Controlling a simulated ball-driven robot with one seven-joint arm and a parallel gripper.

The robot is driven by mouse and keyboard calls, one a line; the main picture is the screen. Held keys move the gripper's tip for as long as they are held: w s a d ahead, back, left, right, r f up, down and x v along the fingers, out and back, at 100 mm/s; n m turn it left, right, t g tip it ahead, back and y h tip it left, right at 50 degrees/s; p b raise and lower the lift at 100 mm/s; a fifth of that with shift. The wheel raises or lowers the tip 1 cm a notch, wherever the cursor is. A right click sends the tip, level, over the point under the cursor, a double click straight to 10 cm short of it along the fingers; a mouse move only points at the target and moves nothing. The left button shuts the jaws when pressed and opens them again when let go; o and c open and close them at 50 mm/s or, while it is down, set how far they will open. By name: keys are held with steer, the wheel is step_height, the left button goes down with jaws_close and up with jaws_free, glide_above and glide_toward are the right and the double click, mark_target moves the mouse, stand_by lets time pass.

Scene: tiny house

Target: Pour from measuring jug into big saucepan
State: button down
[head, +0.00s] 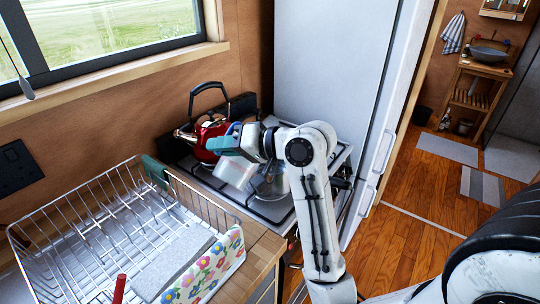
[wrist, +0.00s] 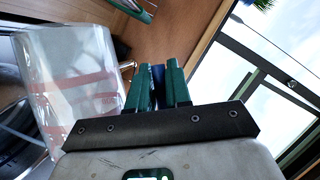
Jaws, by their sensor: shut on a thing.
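My gripper (head: 228,142) is over the hob, with its green fingers shut on the blue handle of the measuring jug (head: 236,172). The jug is clear and looks tilted. In the wrist view my gripper (wrist: 158,78) pinches the blue handle, and the jug (wrist: 72,92) with red markings fills the left side. A shiny pan, likely the big saucepan (head: 271,187), stands on the hob just right of and below the jug, partly hidden by it and my arm. Its metal side shows at the left edge of the wrist view (wrist: 12,135). I cannot tell what the jug holds.
A red kettle (head: 207,133) stands at the back of the hob, close behind my gripper. A wire dish rack (head: 100,225) with a flowered item (head: 207,265) fills the counter at left. A tall white fridge (head: 335,75) stands behind the hob. Wooden floor (head: 415,180) is open at right.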

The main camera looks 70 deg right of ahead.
steer(key=shift+s+d+r+m, duration=0.1)
steer(key=shift+d+r+m, duration=0.15)
steer(key=shift+d+m, duration=0.15)
stand_by(1.5)
steer(key=shift+a+f+n, duration=0.1)
steer(key=shift+a+n, duration=0.2)
steer(key=shift+a, duration=0.1)
steer(key=a+n+h, duration=0.1)
steer(key=a+n, duration=0.1)
steer(key=w+a+f+n+g+h+p, duration=0.1)
steer(key=a+n, duration=0.1)
steer(key=a+f+n+h, duration=0.1)
steer(key=a+n, duration=0.1)
steer(key=shift+w+a+f+g, duration=0.25)
steer(key=shift+w+g, duration=0.05)
steer(key=shift+w, duration=0.1)
steer(key=shift+w+a+f+n+h, duration=0.15)
steer(key=shift+a+n+h, duration=0.2)
steer(key=shift+n+h, duration=0.45)
